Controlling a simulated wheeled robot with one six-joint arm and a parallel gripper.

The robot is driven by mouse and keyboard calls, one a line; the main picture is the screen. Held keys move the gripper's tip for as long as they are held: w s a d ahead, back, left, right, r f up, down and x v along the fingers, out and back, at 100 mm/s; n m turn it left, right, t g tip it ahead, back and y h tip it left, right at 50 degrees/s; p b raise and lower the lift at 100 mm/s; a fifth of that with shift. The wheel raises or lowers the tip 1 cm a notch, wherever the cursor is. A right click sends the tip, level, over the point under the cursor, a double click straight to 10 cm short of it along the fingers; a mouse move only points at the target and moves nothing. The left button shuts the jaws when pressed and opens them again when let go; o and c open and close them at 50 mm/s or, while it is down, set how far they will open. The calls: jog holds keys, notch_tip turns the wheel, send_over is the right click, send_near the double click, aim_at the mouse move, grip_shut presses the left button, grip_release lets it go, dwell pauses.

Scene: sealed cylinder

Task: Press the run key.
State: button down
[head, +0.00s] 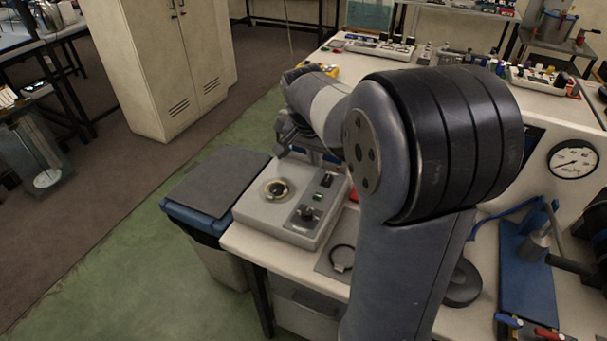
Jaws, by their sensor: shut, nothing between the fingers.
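A pale grey machine (278,226) stands at the left end of the white bench. On its top are a round brass-rimmed port (276,189) with a dark centre and a dark control panel (312,207). The panel has a small green-lit element (326,181) and a black knob (307,213). No label is readable, so I cannot tell which of these is the run key. My gripper (280,153) is shut and empty, above the back of the machine. My arm hides part of the gripper and the area right of the machine.
A blue bin with a grey lid (213,181) stands left of the machine. A black ring (342,257) lies on a grey mat in front. A pressure gauge (573,160) and a blue fixture (527,275) are at the right. A beige cabinet (165,65) stands behind. Floor at the left is clear.

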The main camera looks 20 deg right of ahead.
jog(key=shift+w+r, duration=0.1)
jog(key=shift+w, duration=0.1)
send_near(319, 195)
jog(key=x, duration=0.5)
jog(key=shift+d+p, duration=0.1)
jog(key=shift+p, duration=0.2)
jog(key=shift+f, duration=0.7)
jog(key=shift+f, duration=0.1)
